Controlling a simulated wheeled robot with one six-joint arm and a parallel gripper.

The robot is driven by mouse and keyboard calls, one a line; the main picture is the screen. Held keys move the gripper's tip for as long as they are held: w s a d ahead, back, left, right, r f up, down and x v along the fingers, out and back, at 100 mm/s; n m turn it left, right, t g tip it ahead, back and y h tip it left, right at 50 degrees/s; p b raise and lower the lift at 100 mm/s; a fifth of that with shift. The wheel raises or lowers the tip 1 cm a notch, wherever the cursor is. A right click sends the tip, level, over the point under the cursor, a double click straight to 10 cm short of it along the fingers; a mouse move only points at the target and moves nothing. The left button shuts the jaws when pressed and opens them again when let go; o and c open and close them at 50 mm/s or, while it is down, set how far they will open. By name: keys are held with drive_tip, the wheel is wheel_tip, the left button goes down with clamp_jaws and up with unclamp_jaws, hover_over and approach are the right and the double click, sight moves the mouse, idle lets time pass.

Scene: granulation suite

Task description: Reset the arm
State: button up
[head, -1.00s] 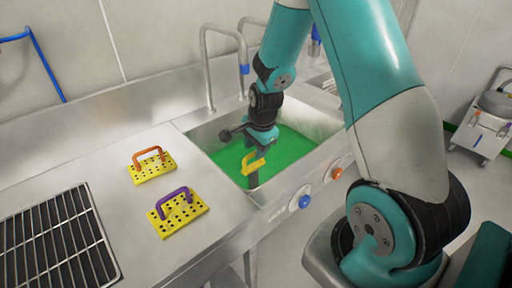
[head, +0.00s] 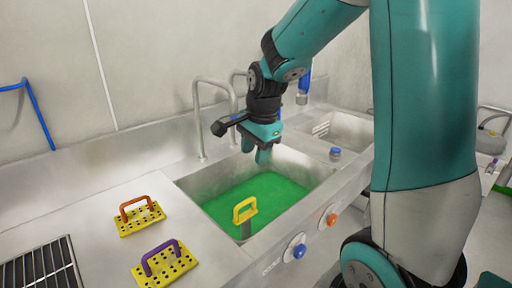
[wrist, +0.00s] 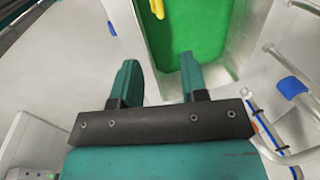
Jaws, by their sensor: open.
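My gripper (head: 264,155) is open and empty above the back part of the sink in the head view. Its two teal fingers stand apart in the wrist view (wrist: 159,82), with nothing between them. A yellow handle (head: 245,210) rises from the green liquid at the front of the sink (head: 185,187), apart from my gripper. It shows at the top of the wrist view (wrist: 157,8). What is below the handle is mostly hidden by the liquid.
Two yellow perforated plates stand on the left counter, one with an orange handle (head: 137,204), one with a purple handle (head: 160,255). A dark grate (head: 40,268) lies at far left. Grey faucet pipes (head: 199,120) rise behind the sink. A second basin (head: 345,130) is at right.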

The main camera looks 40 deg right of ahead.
drive_tip(key=shift+s+r, duration=0.15)
drive_tip(key=shift+r, duration=0.55)
drive_tip(key=shift+a, duration=0.1)
